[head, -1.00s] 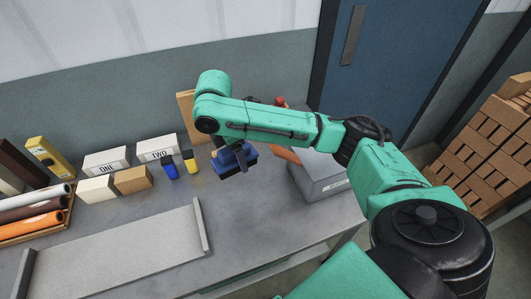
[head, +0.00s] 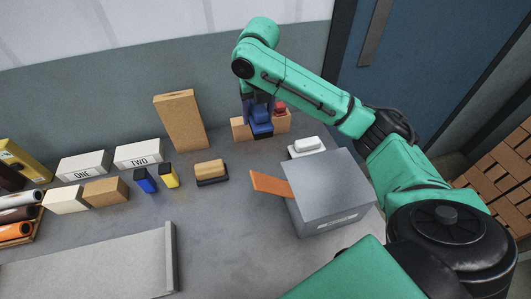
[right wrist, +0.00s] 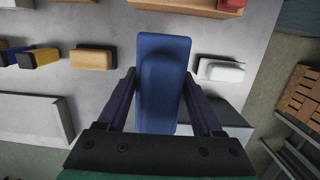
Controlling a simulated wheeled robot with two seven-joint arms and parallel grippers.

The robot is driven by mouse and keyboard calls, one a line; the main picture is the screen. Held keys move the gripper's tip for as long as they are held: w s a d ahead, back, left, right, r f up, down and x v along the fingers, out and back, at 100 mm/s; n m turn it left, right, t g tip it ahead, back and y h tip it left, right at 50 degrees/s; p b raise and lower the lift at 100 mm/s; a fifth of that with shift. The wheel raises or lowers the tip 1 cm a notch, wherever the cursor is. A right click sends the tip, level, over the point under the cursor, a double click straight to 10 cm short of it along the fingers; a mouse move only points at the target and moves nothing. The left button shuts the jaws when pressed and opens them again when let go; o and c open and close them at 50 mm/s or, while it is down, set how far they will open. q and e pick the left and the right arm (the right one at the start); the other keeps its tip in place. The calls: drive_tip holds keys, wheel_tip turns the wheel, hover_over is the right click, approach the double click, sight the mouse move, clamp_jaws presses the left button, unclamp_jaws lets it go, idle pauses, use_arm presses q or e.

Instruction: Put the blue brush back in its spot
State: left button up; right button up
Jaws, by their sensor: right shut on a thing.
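The blue brush (head: 260,124) is in my right gripper (head: 258,104), in front of low brown blocks at the back of the table. In the right wrist view the blue brush (right wrist: 163,75) lies lengthwise between my two dark fingers, which are shut on it. Whether its underside touches the table is hard to tell. A tan brush (head: 210,169) stands to its left and a white brush (head: 308,144) to its right, with bare table between them. My left gripper is not in view.
A grey box (head: 328,185) with an orange flap (head: 270,185) stands at front right. A red item (head: 280,107) is on the brown blocks (head: 283,122).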

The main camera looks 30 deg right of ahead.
wheel_tip(320, 180, down, 5)
drive_tip(key=s+a, duration=0.1)
drive_tip(key=a, duration=0.1)
hover_over(257, 163)
drive_tip(key=f+p, duration=0.1)
drive_tip(key=f, duration=0.6)
drive_tip(key=shift+s+f, duration=0.15)
drive_tip(key=shift+s, duration=0.05)
wheel_tip(257, 163, down, 4)
drive_tip(key=shift+s+a+f, duration=0.1)
drive_tip(key=shift+a, duration=0.05)
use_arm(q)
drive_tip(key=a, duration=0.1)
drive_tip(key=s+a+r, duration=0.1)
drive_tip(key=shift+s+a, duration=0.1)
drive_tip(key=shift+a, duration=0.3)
use_arm(e)
drive_tip(key=shift+f, duration=0.35)
drive_tip(key=shift+f, duration=0.1)
drive_tip(key=o, duration=1.1)
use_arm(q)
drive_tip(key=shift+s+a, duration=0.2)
use_arm(e)
drive_tip(key=shift+o, duration=0.5)
